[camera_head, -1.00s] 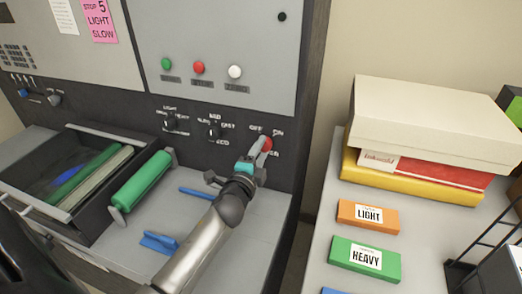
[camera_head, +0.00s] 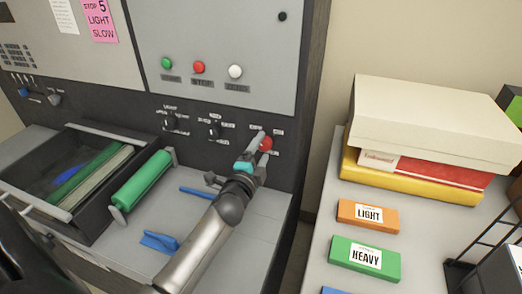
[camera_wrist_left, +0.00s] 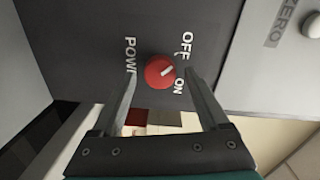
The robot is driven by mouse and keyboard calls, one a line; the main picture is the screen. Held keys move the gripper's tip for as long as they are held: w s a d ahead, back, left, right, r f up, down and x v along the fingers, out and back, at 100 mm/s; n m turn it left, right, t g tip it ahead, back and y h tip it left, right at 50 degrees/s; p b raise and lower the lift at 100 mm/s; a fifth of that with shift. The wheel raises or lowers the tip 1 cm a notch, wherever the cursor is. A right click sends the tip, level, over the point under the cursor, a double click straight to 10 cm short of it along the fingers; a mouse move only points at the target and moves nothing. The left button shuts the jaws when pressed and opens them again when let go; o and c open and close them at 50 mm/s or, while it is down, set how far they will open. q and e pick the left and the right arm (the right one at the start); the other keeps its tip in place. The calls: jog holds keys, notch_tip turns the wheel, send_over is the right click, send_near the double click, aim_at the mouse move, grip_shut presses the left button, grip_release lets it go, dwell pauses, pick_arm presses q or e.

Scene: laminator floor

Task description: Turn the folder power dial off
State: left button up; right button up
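The folder power dial is a round red knob (camera_head: 265,143) with a white pointer line, on the dark lower panel of the machine. In the left wrist view the red dial (camera_wrist_left: 160,72) has OFF, ON and a partly hidden POWER label around it. Its pointer line aims toward the side with OFF and ON, roughly between the two words. My left gripper (camera_head: 262,148) is at the dial, one finger on each side. In the wrist view the left gripper's fingers (camera_wrist_left: 161,75) are apart, with gaps beside the dial. My right gripper is not in view.
Two black dials (camera_head: 214,128) sit left on the same panel, below green, red and white buttons (camera_head: 235,72). A green roller (camera_head: 142,181) and a blue piece (camera_head: 159,242) lie on the machine's ledge. A side table holds boxes (camera_head: 430,118) and LIGHT and HEAVY packs (camera_head: 364,260).

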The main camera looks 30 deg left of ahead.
pick_arm(q)
jog(key=v, duration=1.5)
jog(key=shift+s+b, duration=0.2)
jog(key=shift+b, duration=0.2)
